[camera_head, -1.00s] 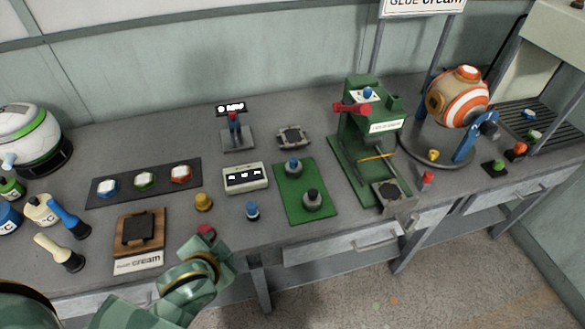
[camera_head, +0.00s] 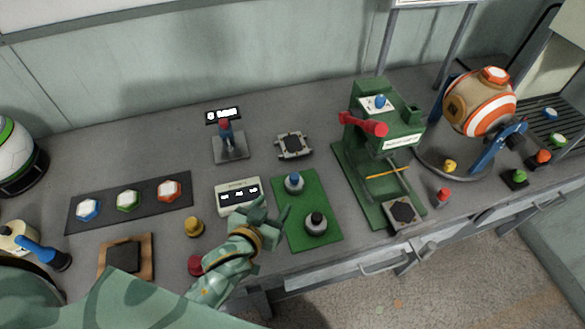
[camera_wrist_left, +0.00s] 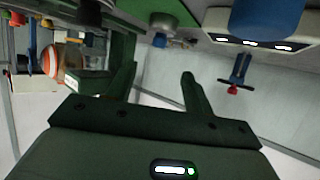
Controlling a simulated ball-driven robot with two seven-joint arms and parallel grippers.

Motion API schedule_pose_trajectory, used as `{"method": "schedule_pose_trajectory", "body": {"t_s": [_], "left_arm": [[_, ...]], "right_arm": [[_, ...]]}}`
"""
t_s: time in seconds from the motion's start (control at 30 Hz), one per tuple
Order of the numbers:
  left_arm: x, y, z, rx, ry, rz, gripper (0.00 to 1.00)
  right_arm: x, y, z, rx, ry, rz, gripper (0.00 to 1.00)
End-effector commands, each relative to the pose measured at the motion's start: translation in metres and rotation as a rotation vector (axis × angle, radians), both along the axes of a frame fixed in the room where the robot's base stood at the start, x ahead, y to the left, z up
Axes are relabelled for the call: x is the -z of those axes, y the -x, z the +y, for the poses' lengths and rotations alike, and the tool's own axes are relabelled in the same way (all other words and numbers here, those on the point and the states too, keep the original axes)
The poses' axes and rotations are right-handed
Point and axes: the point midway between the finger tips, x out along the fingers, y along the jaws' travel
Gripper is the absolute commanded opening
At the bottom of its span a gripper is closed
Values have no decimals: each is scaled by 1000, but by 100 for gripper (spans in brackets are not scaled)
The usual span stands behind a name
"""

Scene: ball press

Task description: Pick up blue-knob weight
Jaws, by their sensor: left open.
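The blue-knob weight (camera_head: 293,183) stands upright on the far part of a green mat (camera_head: 311,243). It is grey with a blue knob. A like weight with a black knob (camera_head: 316,222) stands on the near part. My left gripper (camera_head: 272,210) is open and empty, at the mat's left edge, short of the blue-knob weight and apart from it. In the left wrist view the gripper's fingers (camera_wrist_left: 157,78) are spread. There a blue knob (camera_wrist_left: 159,40) shows upside down beyond the fingers. My right gripper is in neither view.
A white display box (camera_head: 238,191) stands left of the mat. A green press (camera_head: 372,150) with a red lever stands right of it. A yellow peg (camera_head: 194,227) and a red peg (camera_head: 195,265) are left of my arm. A square grey pad (camera_head: 294,145) lies behind the mat.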

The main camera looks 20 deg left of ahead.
Motion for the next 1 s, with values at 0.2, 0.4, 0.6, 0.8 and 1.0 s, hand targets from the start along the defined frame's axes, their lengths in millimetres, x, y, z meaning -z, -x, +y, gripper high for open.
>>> {"method": "schedule_pose_trajectory", "body": {"t_s": [0.2, 0.4, 0.6, 0.8, 1.0], "left_arm": [[15, -33, -4, 1, 4, -5, 52], [35, -78, -9, 1, 4, -4, 52], [43, -100, -11, 1, 4, -2, 52], [51, -123, -13, 1, 2, -3, 52], [60, -148, -17, 1, 4, -2, 52]], "right_arm": [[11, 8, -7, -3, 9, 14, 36], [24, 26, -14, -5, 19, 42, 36], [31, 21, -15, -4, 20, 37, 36], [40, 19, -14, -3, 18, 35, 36], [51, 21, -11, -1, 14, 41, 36]]}}
